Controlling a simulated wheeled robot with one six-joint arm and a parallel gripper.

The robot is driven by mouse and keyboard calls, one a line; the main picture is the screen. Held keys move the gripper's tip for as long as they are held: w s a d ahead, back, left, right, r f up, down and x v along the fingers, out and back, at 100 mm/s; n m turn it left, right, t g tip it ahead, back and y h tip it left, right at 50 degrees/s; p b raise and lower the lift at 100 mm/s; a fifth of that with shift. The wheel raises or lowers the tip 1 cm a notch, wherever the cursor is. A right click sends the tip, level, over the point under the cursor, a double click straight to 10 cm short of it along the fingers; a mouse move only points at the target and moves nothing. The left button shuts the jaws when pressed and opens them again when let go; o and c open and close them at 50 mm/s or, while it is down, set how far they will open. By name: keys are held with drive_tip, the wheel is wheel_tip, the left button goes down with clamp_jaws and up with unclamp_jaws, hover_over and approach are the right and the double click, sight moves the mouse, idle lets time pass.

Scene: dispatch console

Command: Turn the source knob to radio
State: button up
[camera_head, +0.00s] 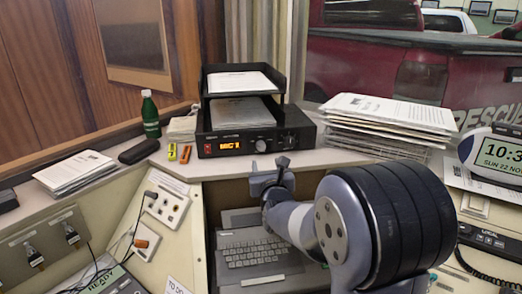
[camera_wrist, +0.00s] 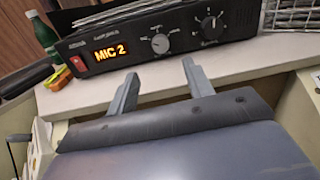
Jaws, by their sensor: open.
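The black audio unit (camera_head: 225,143) stands on the ledge, with its front panel facing me. The silver-faced left knob (camera_wrist: 160,44) and a black right knob (camera_wrist: 208,24) with a white pointer line sit on the panel; the left knob also shows in the head view (camera_head: 260,145). Their labels are too small to read, so I cannot tell which is the source knob. My gripper (camera_wrist: 160,70) is open and empty, its fingers apart below and in front of the left knob, not touching it. It also shows in the head view (camera_head: 268,165).
Black paper trays (camera_head: 204,100) stand on top of the unit. A laptop (camera_head: 250,248) lies below my gripper.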

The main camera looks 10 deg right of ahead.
sight(261, 147)
drive_tip(key=w, duration=0.3)
drive_tip(key=w+p, duration=0.1)
drive_tip(key=w, duration=0.2)
drive_tip(key=w+p, duration=0.1)
drive_tip(key=w, duration=0.2)
drive_tip(key=shift+w+d, duration=0.25)
drive_tip(key=shift+w, duration=0.1)
drive_tip(key=shift+c, duration=0.6)
